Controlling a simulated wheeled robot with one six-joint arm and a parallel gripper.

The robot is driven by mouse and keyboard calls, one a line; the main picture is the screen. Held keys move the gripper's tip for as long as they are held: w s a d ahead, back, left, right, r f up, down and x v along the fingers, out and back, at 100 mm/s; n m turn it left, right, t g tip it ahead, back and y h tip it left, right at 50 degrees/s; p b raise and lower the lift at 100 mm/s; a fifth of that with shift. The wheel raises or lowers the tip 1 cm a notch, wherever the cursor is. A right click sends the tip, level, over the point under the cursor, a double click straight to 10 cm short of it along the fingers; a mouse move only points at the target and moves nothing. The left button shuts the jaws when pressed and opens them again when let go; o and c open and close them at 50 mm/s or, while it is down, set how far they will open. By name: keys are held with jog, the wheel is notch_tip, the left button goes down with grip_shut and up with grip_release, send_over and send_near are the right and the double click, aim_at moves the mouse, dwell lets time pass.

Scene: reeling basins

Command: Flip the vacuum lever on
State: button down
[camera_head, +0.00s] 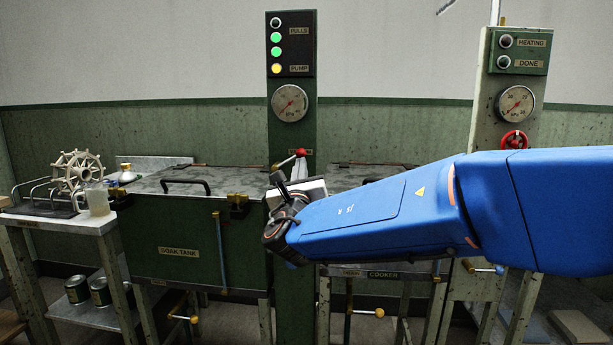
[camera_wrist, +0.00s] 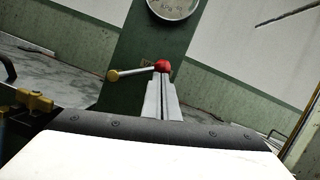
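The vacuum lever is a thin silver rod with a red ball knob (camera_head: 300,153) on the green post, below the left gauge. In the wrist view, the rod runs left from the red knob (camera_wrist: 162,66) to a brass-coloured end (camera_wrist: 112,76). My gripper (camera_head: 300,172) reaches in from the right. In the wrist view, its two grey fingers (camera_wrist: 164,82) lie side by side, shut, with only a thin line between them. Their tips are right at the lower side of the red knob. I cannot tell whether they touch it. The label behind the knob is mostly hidden.
The post (camera_head: 293,130) carries one dark lamp, two green lamps and a lit yellow PUMP lamp (camera_head: 277,69). The soak tank (camera_head: 180,230) stands left, the cooker (camera_head: 385,275) right behind my arm. A red valve wheel (camera_head: 513,141) is on the right post.

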aim_at(296, 155)
jog(key=r+n+y, duration=0.1)
jog(key=n, duration=0.2)
jog(key=a+r+n+y, duration=0.1)
jog(key=r+n, duration=0.1)
jog(key=n, duration=0.1)
jog(key=shift+a+g, duration=0.1)
jog(key=shift+g, duration=0.3)
jog(key=shift+w+a+r+n+g+y, duration=0.1)
jog(key=shift+a+r+n+g+y, duration=0.15)
jog(key=shift+a+r+n, duration=0.35)
jog(key=shift+s+a+r+n+g+y, duration=0.1)
jog(key=shift+a+r+n+g+y, duration=0.15)
jog(key=shift+a+n, duration=0.55)
jog(key=shift+w+a+r+n+g+y, duration=0.1)
jog(key=shift+a+r+n+g+y, duration=0.25)
jog(key=shift+n, duration=0.55)
jog(key=shift+a+r, duration=0.2)
